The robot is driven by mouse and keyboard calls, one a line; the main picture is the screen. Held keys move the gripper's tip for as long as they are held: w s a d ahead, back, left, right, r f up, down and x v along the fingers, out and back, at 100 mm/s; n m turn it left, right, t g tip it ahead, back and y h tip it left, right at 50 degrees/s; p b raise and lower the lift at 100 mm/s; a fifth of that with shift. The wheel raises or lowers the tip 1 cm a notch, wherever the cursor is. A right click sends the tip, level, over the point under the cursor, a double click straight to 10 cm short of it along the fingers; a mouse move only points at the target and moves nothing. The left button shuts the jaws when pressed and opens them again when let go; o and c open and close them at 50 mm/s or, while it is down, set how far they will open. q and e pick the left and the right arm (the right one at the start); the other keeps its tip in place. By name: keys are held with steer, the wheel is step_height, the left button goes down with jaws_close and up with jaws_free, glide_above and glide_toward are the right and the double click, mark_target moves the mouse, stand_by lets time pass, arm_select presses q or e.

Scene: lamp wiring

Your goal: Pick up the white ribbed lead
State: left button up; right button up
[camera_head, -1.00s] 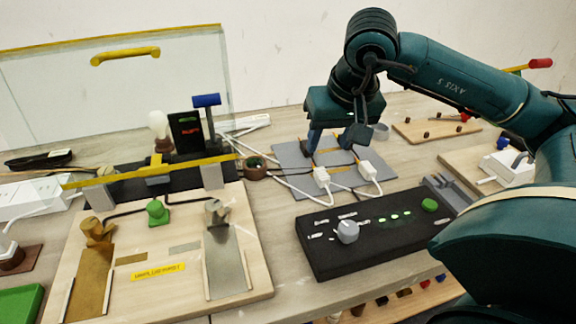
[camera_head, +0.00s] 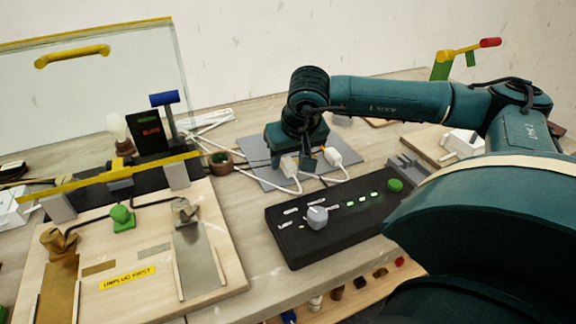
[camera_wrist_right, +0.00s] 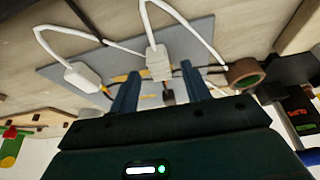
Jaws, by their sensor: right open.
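The white ribbed lead (camera_head: 289,166) ends in a white plug above the grey mat (camera_head: 250,158), its cable curving toward the front. In the right wrist view its ribbed plug (camera_wrist_right: 158,63) lies just beyond and between the fingertips. My right gripper (camera_head: 294,164) is open, pointing down over the mat, with its fingers on either side of the plug's line. I cannot tell whether they touch it. A second white plug (camera_head: 335,157) sits to the right; it also shows in the wrist view (camera_wrist_right: 82,77). My left gripper is not in view.
A black panel (camera_head: 290,250) with a grey knob and green lights stands in front of the mat. A brown tape roll (camera_head: 220,163) lies left of it. The wooden lamp board (camera_head: 220,270) and a yellow bar (camera_head: 130,176) are further left.

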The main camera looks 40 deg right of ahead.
steer(key=shift+w+f, duration=0.2)
steer(key=shift+f, duration=0.35)
jaws_close()
